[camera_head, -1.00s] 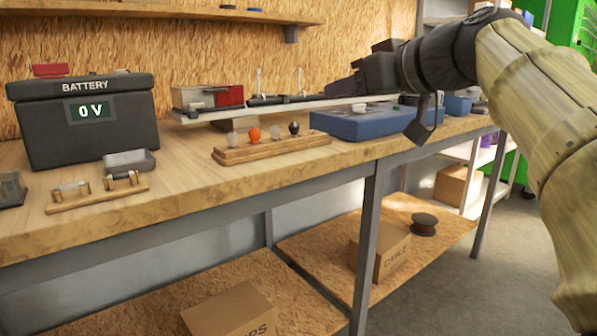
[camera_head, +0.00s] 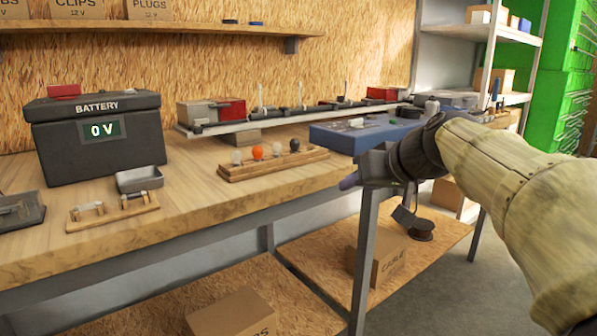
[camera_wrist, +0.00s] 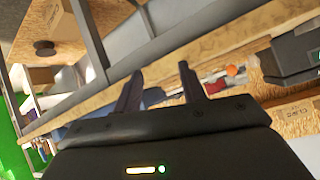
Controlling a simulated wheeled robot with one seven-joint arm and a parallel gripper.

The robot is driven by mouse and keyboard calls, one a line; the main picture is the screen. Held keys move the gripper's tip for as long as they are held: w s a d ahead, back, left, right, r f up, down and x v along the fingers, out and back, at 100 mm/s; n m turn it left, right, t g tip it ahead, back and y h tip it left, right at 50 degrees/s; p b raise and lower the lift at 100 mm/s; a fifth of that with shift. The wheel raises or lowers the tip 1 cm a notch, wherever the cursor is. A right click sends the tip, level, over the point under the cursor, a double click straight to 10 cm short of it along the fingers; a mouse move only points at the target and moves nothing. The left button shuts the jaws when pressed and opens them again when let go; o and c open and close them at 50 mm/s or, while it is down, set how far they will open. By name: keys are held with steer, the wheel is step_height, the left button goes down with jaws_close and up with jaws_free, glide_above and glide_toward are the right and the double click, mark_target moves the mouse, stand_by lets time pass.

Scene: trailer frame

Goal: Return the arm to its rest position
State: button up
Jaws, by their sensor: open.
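My gripper (camera_head: 350,181) is in front of the workbench's front edge, at the right of the head view, on my arm in a tan sleeve. In the wrist view my gripper's two fingers (camera_wrist: 158,88) stand apart with nothing between them. The bench edge runs behind them. No held object shows in either view.
The workbench (camera_head: 110,237) carries a black battery box (camera_head: 98,150) reading 0 V, a wooden rack of bulbs (camera_head: 240,172), a blue case (camera_head: 340,137) and a long rail with parts. Boxes stand on the lower shelf. Grey floor (camera_head: 455,268) is clear at the right.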

steer(key=s+d+f+m+g+h+p, duration=0.1)
steer(key=s+d+f+g+h+p, duration=0.25)
steer(key=f, duration=0.55)
steer(key=s+a+f+m+g+h+p, duration=0.15)
steer(key=s+f+p, duration=0.35)
steer(key=f, duration=0.5)
steer(key=s+d+f+g+p, duration=0.2)
steer(key=s+f+p, duration=0.15)
steer(key=s, duration=0.75)
steer(key=w+p+v, duration=0.2)
steer(key=p+v, duration=1)
steer(key=w+r+p+v, duration=0.1)
steer(key=w+p+v, duration=0.2)
steer(key=p+v, duration=0.9)
steer(key=w+p+v, duration=0.3)
steer(key=p+v, duration=0.9)
steer(key=shift+w+a+r, duration=0.25)
steer(key=shift+a+r, duration=0.1)
steer(key=shift+a, duration=0.2)
